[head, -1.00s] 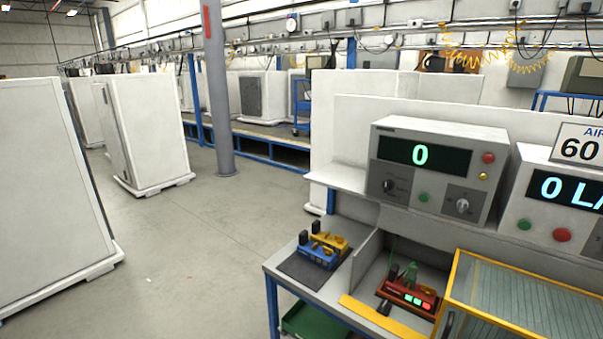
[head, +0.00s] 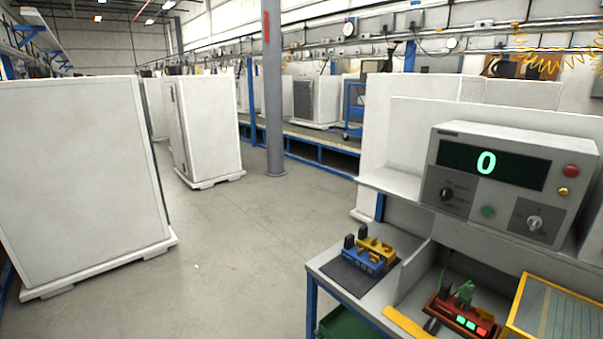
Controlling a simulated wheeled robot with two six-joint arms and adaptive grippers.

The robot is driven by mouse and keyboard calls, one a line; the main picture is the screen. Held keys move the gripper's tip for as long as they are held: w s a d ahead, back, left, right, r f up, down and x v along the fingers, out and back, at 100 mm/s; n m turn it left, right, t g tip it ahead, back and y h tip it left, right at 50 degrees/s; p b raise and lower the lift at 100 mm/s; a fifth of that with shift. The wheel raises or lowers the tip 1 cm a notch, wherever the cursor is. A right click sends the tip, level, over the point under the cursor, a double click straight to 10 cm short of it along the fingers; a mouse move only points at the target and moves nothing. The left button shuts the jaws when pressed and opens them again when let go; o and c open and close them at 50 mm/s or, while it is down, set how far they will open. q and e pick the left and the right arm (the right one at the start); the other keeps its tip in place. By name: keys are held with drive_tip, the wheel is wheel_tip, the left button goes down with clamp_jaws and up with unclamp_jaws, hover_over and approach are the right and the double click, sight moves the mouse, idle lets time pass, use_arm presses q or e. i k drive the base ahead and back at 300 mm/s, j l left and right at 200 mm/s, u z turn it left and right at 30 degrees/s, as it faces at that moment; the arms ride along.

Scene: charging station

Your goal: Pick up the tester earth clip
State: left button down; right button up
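A grey tester box (head: 468,207) with a green "0" on its display stands on the shelf at the right. Below it on the bench, a red unit (head: 462,310) with lit red and green buttons sits in a bay. A small green part (head: 464,290) stands up at that unit; it may be the earth clip, but it is too small to tell. Neither of my grippers is in view.
The bench (head: 389,307) also carries a blue unit (head: 361,260) and a yellow unit (head: 376,247) on a dark mat. A yellow-framed glazed cover (head: 520,300) is at bottom right. White cabinets (head: 85,170) stand at left. Open floor (head: 235,255) lies between.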

sight(465, 296)
drive_tip(key=z, duration=2)
